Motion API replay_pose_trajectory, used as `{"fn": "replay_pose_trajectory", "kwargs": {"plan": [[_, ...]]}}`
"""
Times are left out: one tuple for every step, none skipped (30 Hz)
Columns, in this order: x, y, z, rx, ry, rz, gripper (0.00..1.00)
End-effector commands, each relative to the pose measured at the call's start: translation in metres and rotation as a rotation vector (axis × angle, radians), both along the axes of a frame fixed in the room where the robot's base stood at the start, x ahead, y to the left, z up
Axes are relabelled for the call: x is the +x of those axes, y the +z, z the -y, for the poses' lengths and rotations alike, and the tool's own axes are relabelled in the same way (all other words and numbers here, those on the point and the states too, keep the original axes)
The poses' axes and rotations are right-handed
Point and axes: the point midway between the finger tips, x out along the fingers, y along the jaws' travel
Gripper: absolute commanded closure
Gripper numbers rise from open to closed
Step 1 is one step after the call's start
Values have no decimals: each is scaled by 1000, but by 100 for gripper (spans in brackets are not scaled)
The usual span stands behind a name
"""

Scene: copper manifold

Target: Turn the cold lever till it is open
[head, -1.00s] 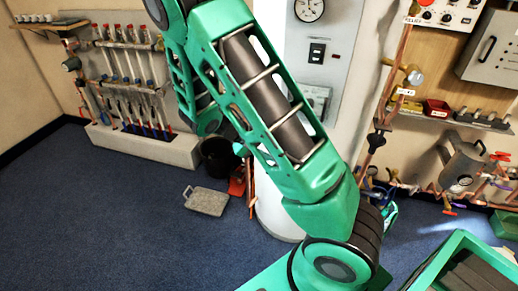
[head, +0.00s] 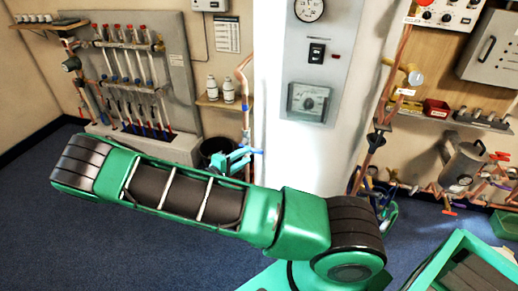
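I cannot tell for certain which lever is the cold one. My green arm stretches left across the view and bends at the far left. A small teal part (head: 231,160), which looks like my gripper, shows above the arm, near the foot of a copper pipe (head: 245,105) left of the column. Its fingers are too small to read.
The white column (head: 300,160) stands in the middle, with a gauge and switch panel. A rack of red and blue tubes (head: 130,75) is at back left. Blue floor (head: 60,240) is clear at left.

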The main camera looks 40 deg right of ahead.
Motion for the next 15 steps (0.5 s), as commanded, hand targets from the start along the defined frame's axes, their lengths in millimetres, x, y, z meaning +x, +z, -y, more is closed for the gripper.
{"fn": "replay_pose_trajectory", "kwargs": {"plan": [[1,-1,7,-1,-4,0,67],[2,-1,12,-1,-4,0,67],[4,-2,18,-2,-4,0,67],[5,-3,23,-2,-5,0,67],[6,-4,28,-1,-5,1,67],[8,-5,35,0,-5,-1,67],[9,-6,40,-1,-6,-1,67],[11,-7,45,0,-5,-1,67],[13,-8,52,-1,-6,-1,67],[14,-8,57,-2,-6,0,67],[15,-9,62,0,-5,-1,67],[17,-10,68,0,-5,-1,67],[18,-11,72,0,-5,0,67],[19,-11,75,1,-5,0,67],[21,-12,80,1,-4,0,67]]}}
